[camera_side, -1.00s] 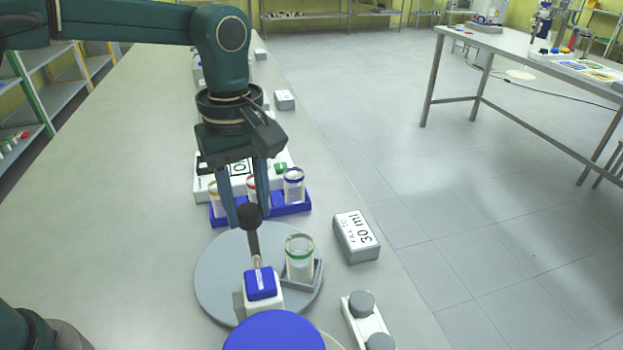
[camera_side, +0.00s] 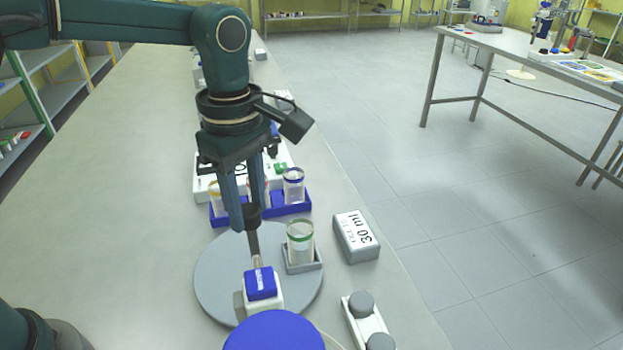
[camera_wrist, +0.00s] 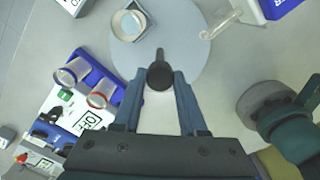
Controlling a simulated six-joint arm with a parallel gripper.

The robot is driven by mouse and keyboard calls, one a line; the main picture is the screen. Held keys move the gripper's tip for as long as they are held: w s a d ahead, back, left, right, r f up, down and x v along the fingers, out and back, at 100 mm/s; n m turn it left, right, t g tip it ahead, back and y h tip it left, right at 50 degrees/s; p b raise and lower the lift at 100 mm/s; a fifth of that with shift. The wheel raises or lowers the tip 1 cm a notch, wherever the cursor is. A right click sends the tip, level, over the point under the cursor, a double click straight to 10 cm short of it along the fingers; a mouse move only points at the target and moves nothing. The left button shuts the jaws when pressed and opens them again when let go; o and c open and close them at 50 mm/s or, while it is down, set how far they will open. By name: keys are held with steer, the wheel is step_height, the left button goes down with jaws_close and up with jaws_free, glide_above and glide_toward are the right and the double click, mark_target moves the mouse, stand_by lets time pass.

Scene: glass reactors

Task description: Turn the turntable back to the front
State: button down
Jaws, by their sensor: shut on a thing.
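The turntable (camera_side: 215,280) is a grey disc lying flat on the bench. A dark knob (camera_side: 251,214) on a post stands at its far part. My gripper (camera_side: 250,212) points down with its fingers on either side of this knob. In the wrist view the knob (camera_wrist: 160,76) sits between the fingertips of my gripper (camera_wrist: 160,84). A glass beaker with a green rim (camera_side: 300,243) stands upright in a square grey holder (camera_side: 304,267) on the disc's right part. The beaker (camera_wrist: 128,25) also shows in the wrist view.
A white device with a blue top (camera_side: 262,290) and a short glass spout reaches over the disc's near side. A blue rack (camera_side: 290,208) with several jars stands behind the turntable. The bench at left is clear.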

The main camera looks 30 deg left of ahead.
steer(key=shift+r+n, duration=0.1)
steer(key=shift+n, duration=0.3)
stand_by(0.3)
steer(key=shift+c, duration=2.2)
jaws_free()
steer(key=shift+r, duration=2.5)
